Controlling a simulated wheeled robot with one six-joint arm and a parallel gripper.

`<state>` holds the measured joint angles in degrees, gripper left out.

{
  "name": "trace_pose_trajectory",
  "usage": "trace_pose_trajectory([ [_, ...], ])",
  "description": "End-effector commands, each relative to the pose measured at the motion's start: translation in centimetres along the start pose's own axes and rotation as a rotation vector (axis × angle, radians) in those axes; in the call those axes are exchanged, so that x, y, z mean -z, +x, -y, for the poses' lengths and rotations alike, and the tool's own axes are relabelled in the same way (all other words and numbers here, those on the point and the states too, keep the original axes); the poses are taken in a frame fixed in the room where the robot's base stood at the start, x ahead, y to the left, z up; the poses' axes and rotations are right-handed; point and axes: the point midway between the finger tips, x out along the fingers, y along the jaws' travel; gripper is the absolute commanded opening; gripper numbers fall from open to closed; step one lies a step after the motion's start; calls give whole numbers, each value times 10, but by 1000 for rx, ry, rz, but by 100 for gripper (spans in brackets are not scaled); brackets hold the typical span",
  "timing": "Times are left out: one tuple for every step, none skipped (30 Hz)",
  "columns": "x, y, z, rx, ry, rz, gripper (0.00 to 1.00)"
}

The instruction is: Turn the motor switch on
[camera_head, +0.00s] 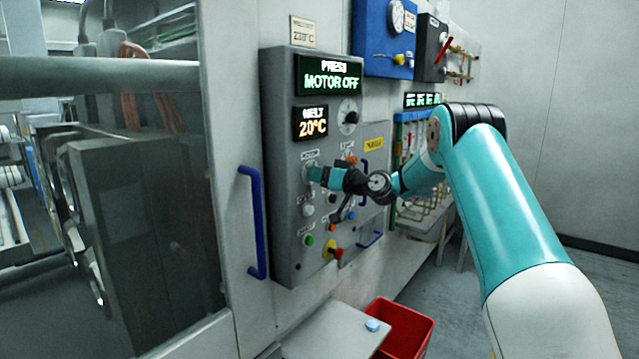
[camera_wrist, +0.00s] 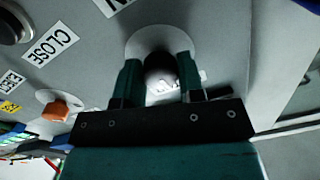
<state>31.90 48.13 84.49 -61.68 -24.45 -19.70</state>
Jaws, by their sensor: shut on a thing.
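The grey control panel (camera_head: 285,130) carries a lit display (camera_head: 328,77) reading "PRESS MOTOR OFF". My gripper (camera_head: 313,175) is at the upper left knob position, under a small label that looks like "MOTOR". In the head view the fingers hide most of that switch. In the wrist view the motor switch (camera_wrist: 160,67) is a dark round knob on a pale round plate. The two teal fingers of my gripper (camera_wrist: 159,80) stand on either side of it and are shut on it. The knob's exact turn angle is hard to tell.
An orange knob (camera_wrist: 55,110) and a "CLOSE" label (camera_wrist: 49,44) are near the gripper. Below it on the panel are a green button (camera_head: 309,240) and a red-yellow switch (camera_head: 330,250). A blue handle (camera_head: 255,222) stands to the left. A red bin (camera_head: 405,335) is below.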

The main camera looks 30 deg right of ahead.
Motion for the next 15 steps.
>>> trace_pose_trajectory([
  [-2, 0, -1, 0, 44, -2, 12],
  [-2, 0, -1, 0, 73, -2, 12],
  [-2, 0, -1, 0, 111, -4, 12],
  [-2, 0, 0, 0, 139, -4, 12],
  [-2, 0, 0, 0, 168, -5, 12],
  [-2, 0, 0, -1, 206, -6, 12],
  [-2, 0, 0, -1, 234, -6, 12],
  [-2, 0, 0, -1, 263, -7, 12],
  [-2, 0, 0, -1, 301, -8, 12],
  [-1, 0, 0, -1, 329, -9, 12],
  [-1, 0, 0, -2, 356, -9, 12],
  [-1, 0, 0, -2, 393, -10, 12],
  [-1, 0, 0, -2, 419, -11, 12],
  [-1, 0, 0, -2, 445, -12, 12],
  [-1, 0, 0, -2, 478, -13, 12],
])
